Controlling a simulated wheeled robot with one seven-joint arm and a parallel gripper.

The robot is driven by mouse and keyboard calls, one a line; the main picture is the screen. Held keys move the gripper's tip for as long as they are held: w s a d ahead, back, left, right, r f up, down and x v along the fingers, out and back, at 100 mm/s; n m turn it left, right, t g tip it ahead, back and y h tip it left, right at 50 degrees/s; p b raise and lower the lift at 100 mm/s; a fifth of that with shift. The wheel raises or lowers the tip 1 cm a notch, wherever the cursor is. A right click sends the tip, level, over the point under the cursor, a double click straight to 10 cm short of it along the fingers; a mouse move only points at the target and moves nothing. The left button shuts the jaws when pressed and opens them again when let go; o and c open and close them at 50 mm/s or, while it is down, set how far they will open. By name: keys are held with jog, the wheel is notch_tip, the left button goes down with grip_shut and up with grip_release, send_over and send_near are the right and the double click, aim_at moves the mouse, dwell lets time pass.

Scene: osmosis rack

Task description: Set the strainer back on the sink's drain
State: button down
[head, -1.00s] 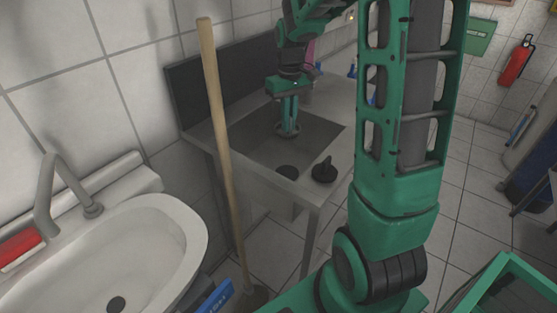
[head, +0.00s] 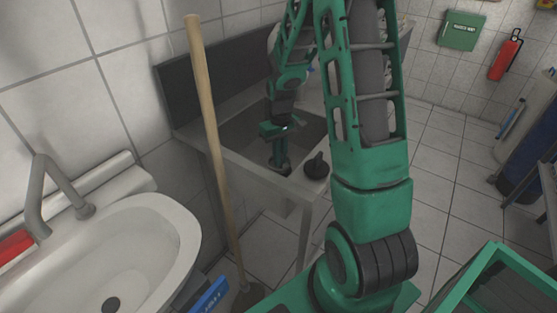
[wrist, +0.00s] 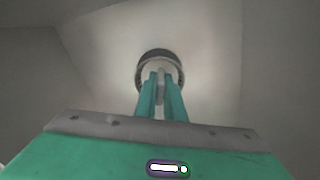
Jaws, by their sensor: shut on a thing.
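My gripper (head: 279,158) reaches down into the metal sink (head: 240,132), near the basin's front right corner. In the wrist view its two teal fingers (wrist: 160,80) are shut on the middle part of the round grey strainer (wrist: 179,76). A dark crescent of the drain (wrist: 158,53) shows just past the strainer's far edge. The strainer overlaps the drain in that view, slightly off centre. Whether it touches the basin floor I cannot tell. In the head view the fingers hide most of the strainer and drain.
A black plug with a handle (head: 316,166) stands on the sink's right rim, close to my gripper. A wooden-handled plunger or broom (head: 207,110) leans before the sink's left side. A white washbasin (head: 130,240) is at the lower left. The basin walls surround my gripper.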

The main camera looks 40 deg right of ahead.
jog(key=shift+f, duration=0.65)
jog(key=c, duration=1.8)
grip_release()
jog(key=shift+f, duration=0.1)
jog(key=shift+c, duration=0.2)
notch_tip(320, 180, up, 12)
jog(key=shift+f, duration=0.15)
jog(key=shift+r, duration=0.3)
